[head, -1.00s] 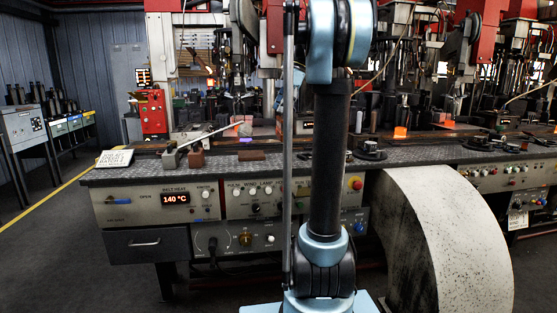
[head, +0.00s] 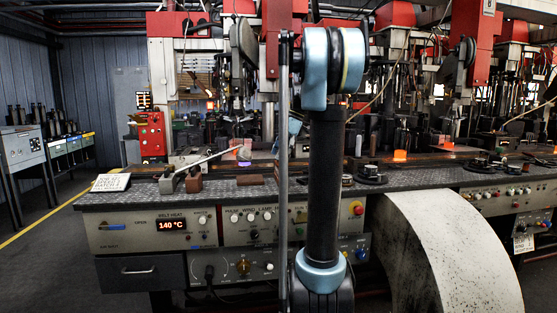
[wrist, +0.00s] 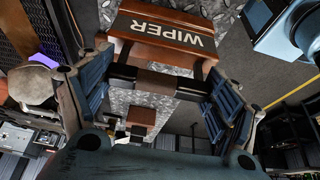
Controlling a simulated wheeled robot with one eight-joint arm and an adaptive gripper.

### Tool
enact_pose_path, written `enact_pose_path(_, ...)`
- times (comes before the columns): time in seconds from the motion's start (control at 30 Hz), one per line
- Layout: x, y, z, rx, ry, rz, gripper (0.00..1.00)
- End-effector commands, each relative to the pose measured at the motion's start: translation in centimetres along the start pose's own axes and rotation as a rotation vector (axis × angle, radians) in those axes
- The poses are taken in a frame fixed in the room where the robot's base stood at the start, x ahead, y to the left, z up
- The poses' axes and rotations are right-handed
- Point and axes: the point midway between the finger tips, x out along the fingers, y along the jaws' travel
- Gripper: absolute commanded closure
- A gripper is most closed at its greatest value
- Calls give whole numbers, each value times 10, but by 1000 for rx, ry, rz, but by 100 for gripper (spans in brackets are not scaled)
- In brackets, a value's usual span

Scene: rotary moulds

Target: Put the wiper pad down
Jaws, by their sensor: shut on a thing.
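The wiper pad (wrist: 165,35) is a brown wooden block with a dark top marked WIPER, upside down in the wrist view. My gripper (wrist: 158,75) is shut on it, with a blue-grey finger at each side. The speckled bench top shows below the pad in the wrist view; whether they touch is unclear.
The grey bench (head: 120,197) has two brown blocks, one (head: 193,183) beside a lever (head: 205,160) and one (head: 250,180) farther right. A white sign (head: 110,182) stands at its left end. Round dark fixtures (head: 370,173) lie right of my arm. A pale curved guard (head: 445,255) stands in front.

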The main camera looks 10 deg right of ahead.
Motion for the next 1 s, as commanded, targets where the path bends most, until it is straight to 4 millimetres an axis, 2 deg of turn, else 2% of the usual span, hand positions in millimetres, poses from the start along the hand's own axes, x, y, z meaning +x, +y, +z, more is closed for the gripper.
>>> enact_pose_path(0.1, 9, 0, 4, 0, 0, 0, 72)
enact_pose_path(0.37, 9, 0, 4, 0, 0, 0, 72)
enact_pose_path(0.4, 10, 0, 4, 0, 0, 0, 15)
enact_pose_path(0.47, 10, 0, 4, 0, 0, 0, 2)
enact_pose_path(1.0, 5, 0, 3, -1, 0, 0, 0)
